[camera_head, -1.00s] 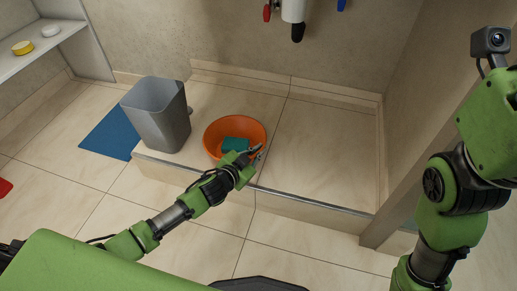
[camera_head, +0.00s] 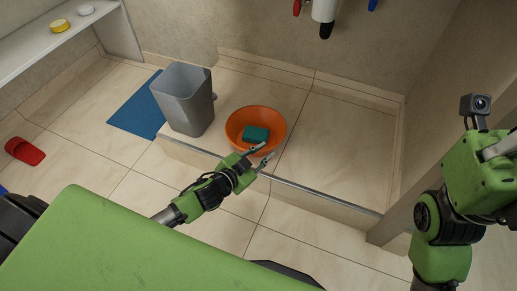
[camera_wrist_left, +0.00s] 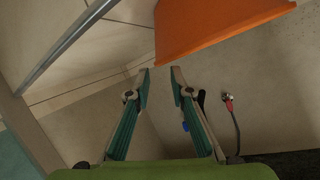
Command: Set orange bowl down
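The orange bowl (camera_head: 238,121) rests upright on the raised tiled ledge (camera_head: 335,150), near its front edge, with a teal sponge (camera_head: 256,134) inside. My left gripper (camera_head: 268,151) is just in front of the bowl's near right side, fingers spread and empty. In the left wrist view, the two fingers (camera_wrist_left: 160,70) are apart with nothing between them, and the bowl (camera_wrist_left: 215,25) is beyond their tips. My right arm is at the right edge of the head view; its fingers cannot be made out.
A grey bin (camera_head: 184,98) stands on the ledge left of the bowl. A blue mat (camera_head: 135,108) and a red slipper (camera_head: 25,151) lie on the floor at left. A shelf (camera_head: 55,42) holds small round items. The ledge right of the bowl is clear.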

